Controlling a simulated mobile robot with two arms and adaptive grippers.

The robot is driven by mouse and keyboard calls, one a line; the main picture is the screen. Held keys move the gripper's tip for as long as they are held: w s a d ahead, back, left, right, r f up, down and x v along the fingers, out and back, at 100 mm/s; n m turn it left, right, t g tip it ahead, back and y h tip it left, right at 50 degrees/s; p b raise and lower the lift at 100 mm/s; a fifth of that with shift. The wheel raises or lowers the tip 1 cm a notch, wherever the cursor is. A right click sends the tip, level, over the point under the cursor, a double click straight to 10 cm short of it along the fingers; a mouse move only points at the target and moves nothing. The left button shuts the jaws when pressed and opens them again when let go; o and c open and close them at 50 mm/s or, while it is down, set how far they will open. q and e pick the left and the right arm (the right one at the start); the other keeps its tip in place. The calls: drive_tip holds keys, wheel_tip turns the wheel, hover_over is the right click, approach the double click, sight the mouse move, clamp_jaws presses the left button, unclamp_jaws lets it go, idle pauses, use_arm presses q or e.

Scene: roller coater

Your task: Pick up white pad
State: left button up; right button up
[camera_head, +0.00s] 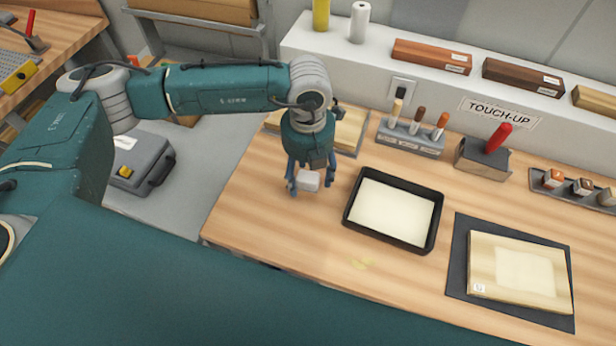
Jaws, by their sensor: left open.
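A small white pad (308,181) lies on the wooden workbench, left of the black tray. My left gripper (307,190) points down over it, with blue fingers on either side of the pad. The gripper is open; I cannot tell whether the fingers touch the pad. The gripper body hides part of the pad's far side. My right gripper is not in view.
The black tray (351,214) holds a cream layer. A pale wood board (490,289) lies on a dark mat (456,281) at the right. A brush holder (411,140) and a block with a red handle (482,158) stand behind. The bench front is mostly clear.

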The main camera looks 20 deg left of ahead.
use_arm(q)
drive_tip(key=c, duration=1.4)
